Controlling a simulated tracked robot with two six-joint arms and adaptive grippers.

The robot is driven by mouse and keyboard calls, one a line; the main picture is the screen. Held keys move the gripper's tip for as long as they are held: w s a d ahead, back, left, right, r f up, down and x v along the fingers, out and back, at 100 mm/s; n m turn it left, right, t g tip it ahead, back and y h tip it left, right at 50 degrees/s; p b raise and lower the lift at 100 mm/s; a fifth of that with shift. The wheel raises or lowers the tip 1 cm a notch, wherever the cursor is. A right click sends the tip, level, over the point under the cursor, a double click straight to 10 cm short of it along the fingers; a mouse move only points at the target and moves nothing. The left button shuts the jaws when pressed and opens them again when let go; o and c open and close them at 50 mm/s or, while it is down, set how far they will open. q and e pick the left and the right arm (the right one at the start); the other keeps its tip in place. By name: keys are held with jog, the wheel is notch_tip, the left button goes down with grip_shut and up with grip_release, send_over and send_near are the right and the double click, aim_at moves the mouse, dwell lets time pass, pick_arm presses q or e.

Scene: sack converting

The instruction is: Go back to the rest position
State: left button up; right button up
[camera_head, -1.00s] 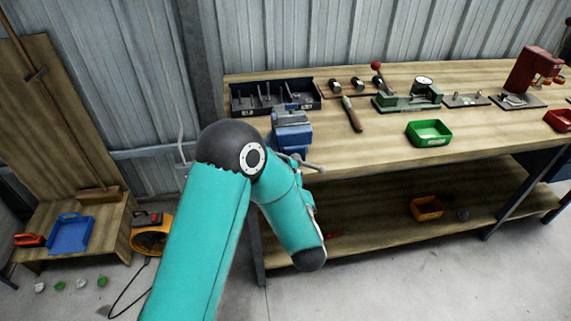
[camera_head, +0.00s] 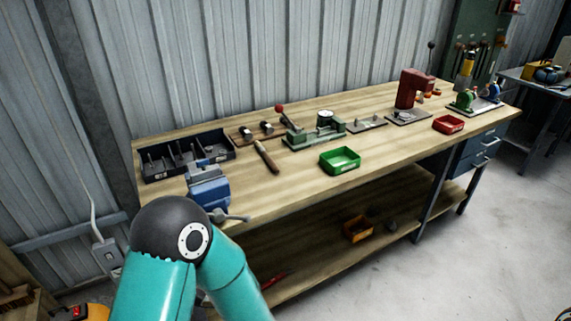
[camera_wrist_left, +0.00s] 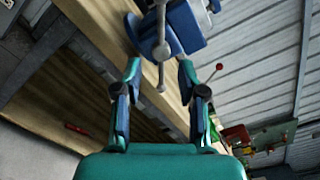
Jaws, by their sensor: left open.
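My left arm comes in from the lower left of the head view, teal with a dark round elbow, in front of the bench's left end. Its gripper is out of that view. My right gripper is in neither view.
The wooden workbench (camera_head: 290,180) carries the blue vise (camera_head: 208,187), a black divided tray (camera_head: 187,155), a green bin (camera_head: 340,160), a red bin (camera_head: 448,124) and a red press (camera_head: 410,90). An orange bin (camera_head: 357,229) is on the lower shelf.

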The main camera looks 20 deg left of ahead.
pick_arm(q)
jog(key=s+a+f+g, duration=0.1)
jog(key=a+f+g, duration=0.1)
jog(key=a+f, duration=0.15)
jog(key=s+d+f+n+g+h, duration=0.15)
jog(key=f+h, duration=0.25)
jog(key=f, duration=0.4)
jog(key=d+f+n+g+h, duration=0.1)
jog(key=d+f+n+h, duration=0.2)
jog(key=f, duration=0.6)
jog(key=s+d+f+n+g+h, duration=0.3)
jog(key=s+d+n+g+h, duration=0.1)
jog(key=s+d+n+h, duration=0.1)
jog(key=s+d+f+n+g+h, duration=0.3)
jog(key=s+d+f+n+h, duration=0.1)
jog(key=s+d+n, duration=0.4)
jog(key=shift+s+d+f+g+h, duration=0.25)
jog(key=shift+s+d+g+h, duration=0.25)
jog(key=shift+s, duration=0.35)
